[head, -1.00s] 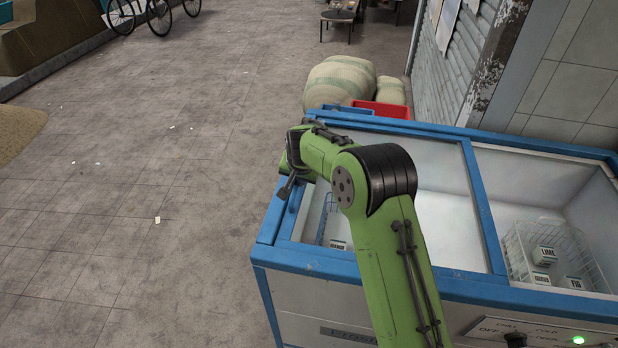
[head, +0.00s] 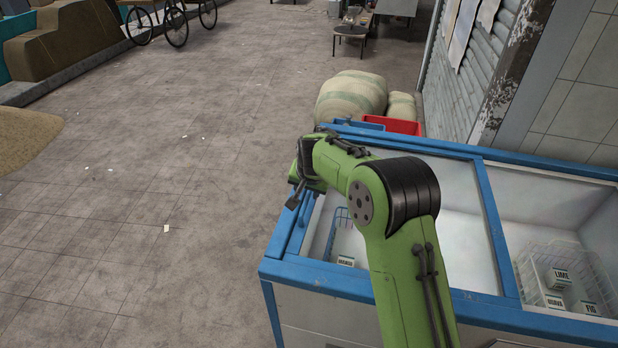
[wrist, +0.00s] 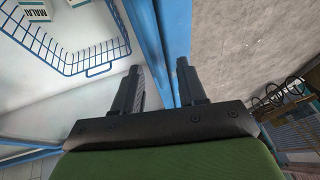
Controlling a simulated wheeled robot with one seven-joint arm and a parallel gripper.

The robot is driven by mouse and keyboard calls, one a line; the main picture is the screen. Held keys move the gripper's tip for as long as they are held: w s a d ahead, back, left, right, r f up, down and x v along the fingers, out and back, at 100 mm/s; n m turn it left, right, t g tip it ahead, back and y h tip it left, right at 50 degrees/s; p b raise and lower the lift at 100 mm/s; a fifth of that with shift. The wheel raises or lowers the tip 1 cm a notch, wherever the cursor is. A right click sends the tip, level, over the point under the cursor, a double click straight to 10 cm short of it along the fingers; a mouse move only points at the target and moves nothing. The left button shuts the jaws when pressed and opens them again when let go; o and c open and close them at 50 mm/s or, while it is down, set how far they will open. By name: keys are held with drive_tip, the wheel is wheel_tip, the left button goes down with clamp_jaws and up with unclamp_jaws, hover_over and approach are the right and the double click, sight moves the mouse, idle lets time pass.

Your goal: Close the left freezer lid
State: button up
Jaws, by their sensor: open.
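The chest freezer has a blue frame (head: 380,291) and white inside walls. A blue bar (head: 497,235) divides its left opening from its right one. I cannot tell clearly where the left lid's glass lies. My gripper (wrist: 160,72) is open at the freezer's left edge. In the wrist view, its fingers stand either side of a blue rail (wrist: 148,35), with freezer interior to the left and floor to the right. I cannot tell whether they touch the rail. In the head view, my arm hides part of the left opening and the fingertips.
A wire basket (wrist: 88,48) with cartons is inside the left part. Another basket (head: 527,283) with cartons is on the right. Sacks (head: 350,97) and a red crate (head: 403,127) stand behind the freezer. Open floor (head: 150,220) lies left; a shutter wall (head: 458,75) stands right.

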drive_tip(key=v, duration=1.3)
drive_tip(key=shift+p, duration=0.45)
